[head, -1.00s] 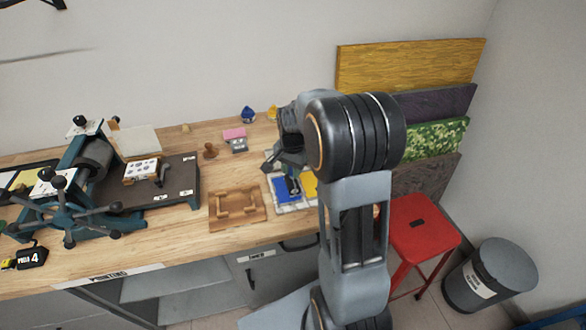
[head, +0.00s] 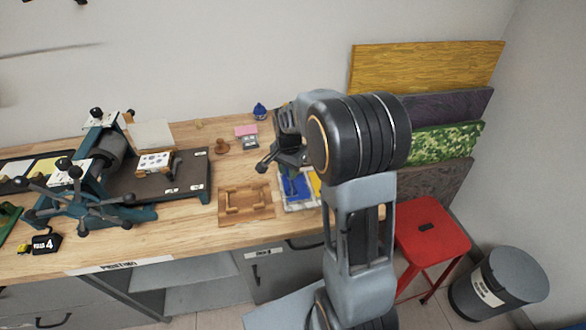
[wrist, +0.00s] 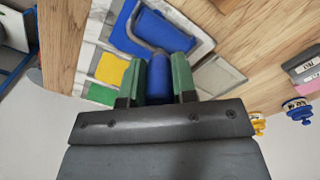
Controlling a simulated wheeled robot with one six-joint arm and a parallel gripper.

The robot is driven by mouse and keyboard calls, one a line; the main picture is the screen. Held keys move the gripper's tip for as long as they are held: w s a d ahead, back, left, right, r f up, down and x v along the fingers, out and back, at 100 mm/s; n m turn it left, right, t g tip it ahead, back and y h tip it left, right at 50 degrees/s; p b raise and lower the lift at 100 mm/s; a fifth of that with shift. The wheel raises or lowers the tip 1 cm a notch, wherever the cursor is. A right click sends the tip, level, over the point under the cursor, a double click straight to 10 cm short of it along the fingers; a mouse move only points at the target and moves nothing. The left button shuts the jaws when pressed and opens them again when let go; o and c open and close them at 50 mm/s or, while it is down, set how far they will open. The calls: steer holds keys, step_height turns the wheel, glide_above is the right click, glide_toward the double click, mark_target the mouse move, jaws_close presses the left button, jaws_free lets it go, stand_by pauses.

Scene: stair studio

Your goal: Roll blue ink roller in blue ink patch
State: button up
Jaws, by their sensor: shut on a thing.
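My gripper (wrist: 160,70) has green fingers shut on the blue handle of the blue ink roller (wrist: 159,82) in the wrist view. The roller's bent grey wire frame reaches beyond the fingertips to its blue drum (wrist: 163,32). The drum lies over the blue ink patch (wrist: 124,24); blue on blue, I cannot tell whether they touch. The patch is on a pale ink tray (wrist: 76,50). In the head view, the blue patch (head: 297,189) is at the bench's front right, with my gripper (head: 290,168) just behind it and partly hiding the roller.
Yellow (wrist: 111,69) and green (wrist: 102,94) patches sit on the same tray. A wooden rack (head: 246,203) lies left of the tray. The printing press (head: 90,185) fills the bench's left side. A red stool (head: 433,228) and a bin (head: 499,284) stand at right.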

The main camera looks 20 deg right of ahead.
steer(key=shift+s+d, duration=0.25)
steer(key=shift+d, duration=0.8)
steer(key=shift+s+d, duration=0.25)
steer(key=shift+d, duration=0.8)
steer(key=shift+w+a, duration=0.25)
steer(key=shift+a, duration=1)
steer(key=shift+w+a, duration=0.25)
steer(key=shift+a, duration=0.65)
steer(key=shift+r, duration=0.15)
steer(key=shift+r+p, duration=2.85)
steer(key=shift+r, duration=0.6)
